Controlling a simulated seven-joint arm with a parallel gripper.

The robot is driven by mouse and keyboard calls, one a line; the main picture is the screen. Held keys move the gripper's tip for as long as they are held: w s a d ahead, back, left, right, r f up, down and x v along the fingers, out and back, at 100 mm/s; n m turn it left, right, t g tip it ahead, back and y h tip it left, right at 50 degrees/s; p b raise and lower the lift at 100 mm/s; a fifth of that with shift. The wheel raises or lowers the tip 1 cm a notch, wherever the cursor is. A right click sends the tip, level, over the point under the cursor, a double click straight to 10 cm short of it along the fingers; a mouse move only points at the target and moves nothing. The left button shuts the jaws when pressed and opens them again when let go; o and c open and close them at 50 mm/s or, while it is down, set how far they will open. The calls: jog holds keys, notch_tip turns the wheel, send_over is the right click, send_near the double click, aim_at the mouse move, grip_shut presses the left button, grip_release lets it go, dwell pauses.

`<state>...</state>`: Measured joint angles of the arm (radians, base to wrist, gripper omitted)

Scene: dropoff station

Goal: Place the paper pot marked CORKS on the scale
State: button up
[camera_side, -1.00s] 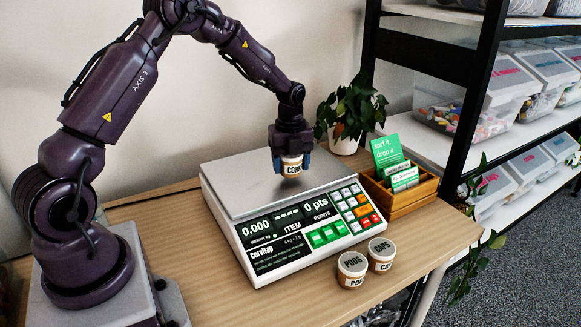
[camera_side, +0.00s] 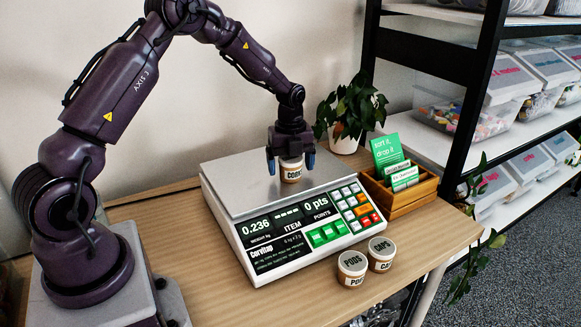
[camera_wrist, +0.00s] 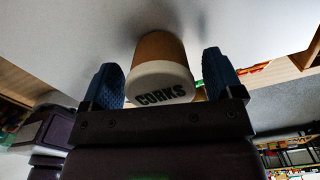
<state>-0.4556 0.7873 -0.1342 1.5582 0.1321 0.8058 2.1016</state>
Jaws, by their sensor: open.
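The paper pot marked CORKS (camera_side: 291,171) stands upright on the metal plate of the scale (camera_side: 233,190). The scale's display reads 0.236. My gripper (camera_side: 291,168) is open around the pot, with one blue finger on each side.
Pots marked PODS (camera_side: 352,268) and CAPS (camera_side: 381,254) stand on the table (camera_side: 180,235) in front of the scale. A wooden card box (camera_side: 402,196) is right of the scale, with a potted plant (camera_side: 352,112) behind. A shelf rack (camera_side: 475,90) stands at the right.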

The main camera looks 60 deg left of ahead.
aim_at(291, 158)
notch_tip(291, 158, up, 10)
jog(key=shift+d+r, duration=0.15)
jog(key=shift+r, duration=0.55)
jog(key=s+d+r+n+t+y, duration=0.1)
jog(key=s+d+r+n+t, duration=0.3)
jog(key=s+d+r+n, duration=1)
jog(key=s+d+f+n+t+h, duration=0.1)
jog(key=s+d+f+n, duration=0.1)
jog(key=s+n, duration=0.5)
jog(key=s, duration=0.3)
jog(key=shift+f+t, duration=0.3)
jog(key=shift+f, duration=0.05)
